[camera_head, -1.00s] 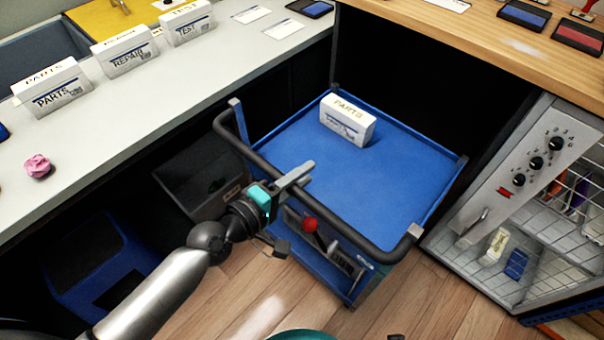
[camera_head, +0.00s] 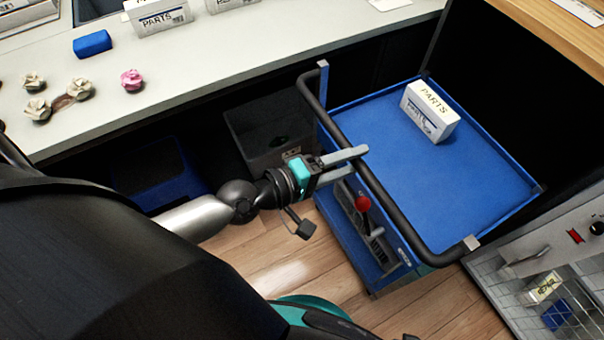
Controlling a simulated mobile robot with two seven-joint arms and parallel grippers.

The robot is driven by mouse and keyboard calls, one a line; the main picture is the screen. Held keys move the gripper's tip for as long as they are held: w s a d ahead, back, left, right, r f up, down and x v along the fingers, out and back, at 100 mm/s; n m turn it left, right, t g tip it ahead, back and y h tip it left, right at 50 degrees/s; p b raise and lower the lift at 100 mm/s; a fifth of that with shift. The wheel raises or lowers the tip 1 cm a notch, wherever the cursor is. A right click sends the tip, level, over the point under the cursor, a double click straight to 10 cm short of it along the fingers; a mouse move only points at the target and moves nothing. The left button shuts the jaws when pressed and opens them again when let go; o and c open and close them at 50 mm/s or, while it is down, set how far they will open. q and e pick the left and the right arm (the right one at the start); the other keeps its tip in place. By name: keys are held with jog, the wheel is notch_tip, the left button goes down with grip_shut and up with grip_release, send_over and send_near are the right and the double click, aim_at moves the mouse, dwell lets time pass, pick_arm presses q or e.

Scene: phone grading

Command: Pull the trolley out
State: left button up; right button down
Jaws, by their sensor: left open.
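The blue trolley (camera_head: 480,170) stands in the dark gap under the counters, with a black bar handle (camera_head: 400,218) along its near side. A white box marked PARTS (camera_head: 430,111) sits on its top. A red knob (camera_head: 362,203) shows just below the handle. My left gripper (camera_head: 355,160) is open at the handle's left half, its fingers reaching the bar. One finger lies over the bar, and the other is partly hidden. I cannot tell whether they touch it. My right gripper is not in view.
A grey counter (camera_head: 230,60) runs along the left, with several flowers and white boxes on it. A dark bin (camera_head: 262,140) and a blue bin (camera_head: 160,175) stand under it. A metal cage cabinet (camera_head: 545,265) is close on the right. Wooden floor (camera_head: 285,255) lies free in front.

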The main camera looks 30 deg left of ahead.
pick_arm(q)
jog(key=v, duration=1)
jog(key=shift+b, duration=0.3)
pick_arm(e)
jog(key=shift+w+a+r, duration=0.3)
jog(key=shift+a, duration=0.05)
pick_arm(q)
jog(key=shift+s+a, duration=0.1)
jog(key=shift+a, duration=0.05)
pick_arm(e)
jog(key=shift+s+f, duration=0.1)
